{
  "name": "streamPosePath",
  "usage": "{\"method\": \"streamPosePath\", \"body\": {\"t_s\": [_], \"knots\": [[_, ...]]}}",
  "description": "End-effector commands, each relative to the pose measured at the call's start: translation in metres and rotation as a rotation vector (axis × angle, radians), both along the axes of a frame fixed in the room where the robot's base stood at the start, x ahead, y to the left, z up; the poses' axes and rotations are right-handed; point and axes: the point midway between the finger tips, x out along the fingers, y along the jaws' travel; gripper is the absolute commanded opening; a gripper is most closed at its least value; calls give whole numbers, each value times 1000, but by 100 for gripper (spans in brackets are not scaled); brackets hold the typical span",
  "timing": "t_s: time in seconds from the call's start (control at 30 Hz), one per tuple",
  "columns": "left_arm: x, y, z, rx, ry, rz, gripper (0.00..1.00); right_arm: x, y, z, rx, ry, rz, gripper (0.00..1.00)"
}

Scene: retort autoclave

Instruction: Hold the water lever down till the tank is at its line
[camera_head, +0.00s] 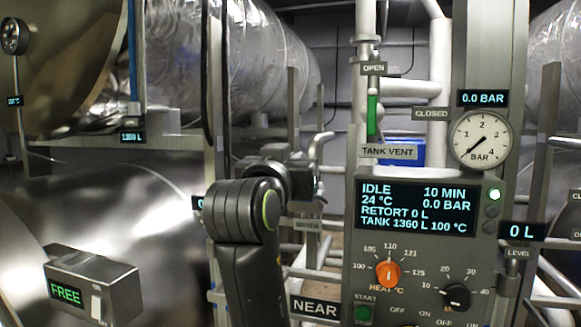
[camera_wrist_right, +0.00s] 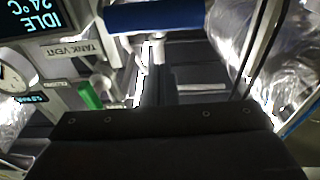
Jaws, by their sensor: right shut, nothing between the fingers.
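In the head view, the WATER label (camera_head: 307,224) sits left of the control panel. A pale bent handle (camera_head: 320,145) rises above it, just right of my right gripper (camera_head: 298,166); I cannot tell whether this is the water lever or whether the gripper touches it. My right gripper is shut and empty, and my right arm hides what is behind it. The panel screen (camera_head: 416,208) reads IDLE, RETORT 0 L, TANK 1360 L, 100 °C. A small display (camera_head: 132,137) also appears to read 1360 L. No tank line can be made out. My left gripper is not in view.
The green TANK VENT lever (camera_head: 372,115) stands upright by OPEN. The pressure gauge (camera_head: 481,139) is near 0, and the LEVEL display (camera_head: 521,231) reads 0 L. Orange and black dials face me. A FREE box (camera_head: 92,285) is at lower left. Pipes crowd the panel.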

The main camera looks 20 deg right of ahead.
Motion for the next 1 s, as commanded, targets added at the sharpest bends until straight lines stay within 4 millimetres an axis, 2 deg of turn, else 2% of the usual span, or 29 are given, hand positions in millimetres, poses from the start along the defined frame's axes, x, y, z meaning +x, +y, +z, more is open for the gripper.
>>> {"method": "streamPosePath", "body": {"t_s": [0.03, 0.1, 0.3, 0.83, 1.0], "knots": [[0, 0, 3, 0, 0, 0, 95, -1, 4, -10, 5, 8, 8, 0], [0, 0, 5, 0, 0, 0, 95, -3, 4, -17, 5, 7, 6, 0], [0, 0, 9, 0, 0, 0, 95, -6, 6, -33, 4, 6, 6, 0], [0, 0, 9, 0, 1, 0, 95, -7, 6, -38, 1, 1, 4, 0], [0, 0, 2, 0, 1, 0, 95, -7, 1, -42, -14, -22, 3, 0]]}}
